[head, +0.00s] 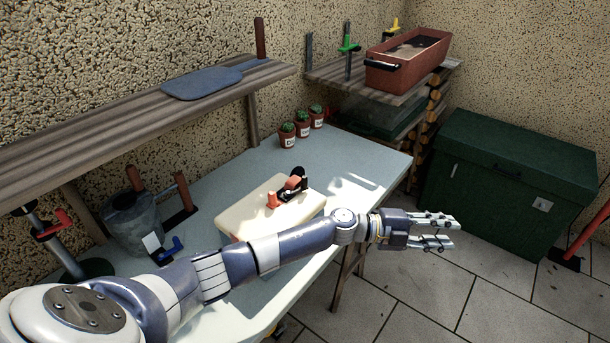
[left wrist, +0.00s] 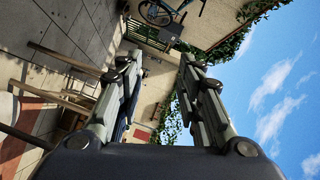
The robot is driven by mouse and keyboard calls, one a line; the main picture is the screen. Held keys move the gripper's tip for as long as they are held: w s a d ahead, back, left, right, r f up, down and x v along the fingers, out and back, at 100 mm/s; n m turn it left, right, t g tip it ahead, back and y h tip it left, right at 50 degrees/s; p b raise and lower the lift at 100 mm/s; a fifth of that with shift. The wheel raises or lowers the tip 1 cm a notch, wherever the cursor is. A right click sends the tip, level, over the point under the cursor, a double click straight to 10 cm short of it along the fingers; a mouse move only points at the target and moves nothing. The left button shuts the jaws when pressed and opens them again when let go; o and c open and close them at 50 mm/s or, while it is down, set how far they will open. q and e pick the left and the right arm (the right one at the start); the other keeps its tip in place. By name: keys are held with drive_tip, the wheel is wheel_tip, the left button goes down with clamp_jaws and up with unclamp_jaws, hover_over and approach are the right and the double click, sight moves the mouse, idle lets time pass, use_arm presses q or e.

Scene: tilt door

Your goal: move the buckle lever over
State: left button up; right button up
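The buckle (head: 292,187), a small black and metal piece with orange-red parts, sits on top of a cream block (head: 247,212) on the table in the head view. An orange-red end (head: 272,200) shows at its left; I cannot tell which part is the lever. My left arm stretches across in front of the block, hiding its near lower side. My left gripper (head: 451,231) is to the right of the block, past the table edge and apart from the buckle. In the left wrist view its fingers (left wrist: 158,68) are spread with nothing between them. My right gripper is not in view.
The pale table (head: 215,190) has free room around the block. Several small potted cacti (head: 303,124) stand behind it. A grey bucket (head: 133,222) stands at left, below a wooden shelf (head: 120,111). A green chest (head: 505,180) stands on the tiled floor at right.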

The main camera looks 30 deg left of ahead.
use_arm(q)
wheel_tip(320, 180, up, 3)
drive_tip(key=a+m+g+y, duration=0.1)
drive_tip(key=a+m+g, duration=0.1)
drive_tip(key=m+g, duration=0.35)
drive_tip(key=m+g+y+p, duration=0.15)
drive_tip(key=g+y, duration=0.25)
drive_tip(key=y, duration=0.9)
approach(304, 177)
wheel_tip(304, 177, down, 10)
drive_tip(key=shift+d+f+p, duration=0.1)
drive_tip(key=shift+p, duration=0.95)
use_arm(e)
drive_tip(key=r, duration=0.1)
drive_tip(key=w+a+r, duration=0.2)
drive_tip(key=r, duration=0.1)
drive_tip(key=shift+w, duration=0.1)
use_arm(q)
drive_tip(key=shift+c, duration=0.4)
clamp_jaws()
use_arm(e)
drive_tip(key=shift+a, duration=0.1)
